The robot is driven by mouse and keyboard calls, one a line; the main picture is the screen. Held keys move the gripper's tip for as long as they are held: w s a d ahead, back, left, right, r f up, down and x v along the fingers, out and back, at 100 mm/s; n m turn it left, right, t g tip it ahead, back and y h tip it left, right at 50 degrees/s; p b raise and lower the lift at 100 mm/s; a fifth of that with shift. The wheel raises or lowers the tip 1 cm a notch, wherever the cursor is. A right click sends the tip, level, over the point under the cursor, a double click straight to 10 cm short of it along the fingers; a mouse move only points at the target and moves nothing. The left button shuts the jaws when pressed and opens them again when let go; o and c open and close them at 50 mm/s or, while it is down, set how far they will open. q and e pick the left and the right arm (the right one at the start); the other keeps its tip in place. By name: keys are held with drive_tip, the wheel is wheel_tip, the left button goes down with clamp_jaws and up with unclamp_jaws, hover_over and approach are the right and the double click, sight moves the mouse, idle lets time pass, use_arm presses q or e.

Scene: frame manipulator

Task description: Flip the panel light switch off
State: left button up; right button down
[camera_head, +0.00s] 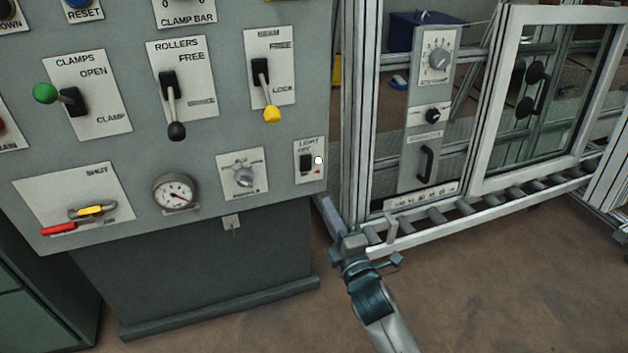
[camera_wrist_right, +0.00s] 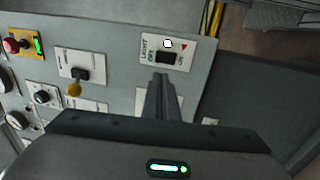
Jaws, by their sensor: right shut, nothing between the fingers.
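The light switch (camera_head: 306,162) is a small black rocker on a white plate labelled LIGHT, at the lower right of the grey control panel (camera_head: 225,110). A small round white indicator sits beside the rocker. In the right wrist view the switch (camera_wrist_right: 169,57) lies just beyond my fingertips, with OFF and ON lettering on its plate. Which way it is tipped I cannot tell. My right gripper (camera_head: 326,203) is shut and empty, below and slightly right of the switch plate. Its fingers (camera_wrist_right: 161,80) point at the switch; contact is not visible. My left gripper is out of view.
A round knob (camera_head: 243,177) and a pressure gauge (camera_head: 175,193) sit left of the switch. Yellow-tipped (camera_head: 271,114) and black-tipped (camera_head: 176,130) levers are above. A metal frame (camera_head: 360,100) with a roller track (camera_head: 480,215) stands to the right. Open floor lies in front.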

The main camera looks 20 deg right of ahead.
drive_tip(key=b, duration=0.2)
approach(305, 161)
drive_tip(key=w, duration=0.5)
drive_tip(key=shift+w+r, duration=0.15)
drive_tip(key=shift+r, duration=0.15)
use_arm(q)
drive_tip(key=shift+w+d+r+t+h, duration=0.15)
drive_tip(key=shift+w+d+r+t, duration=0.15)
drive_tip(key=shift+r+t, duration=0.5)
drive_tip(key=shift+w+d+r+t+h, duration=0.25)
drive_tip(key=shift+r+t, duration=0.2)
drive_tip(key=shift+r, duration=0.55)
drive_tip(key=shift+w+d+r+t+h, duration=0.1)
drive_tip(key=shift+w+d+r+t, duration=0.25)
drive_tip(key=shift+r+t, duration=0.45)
use_arm(e)
drive_tip(key=shift+w+r, duration=0.15)
drive_tip(key=shift+w, duration=0.4)
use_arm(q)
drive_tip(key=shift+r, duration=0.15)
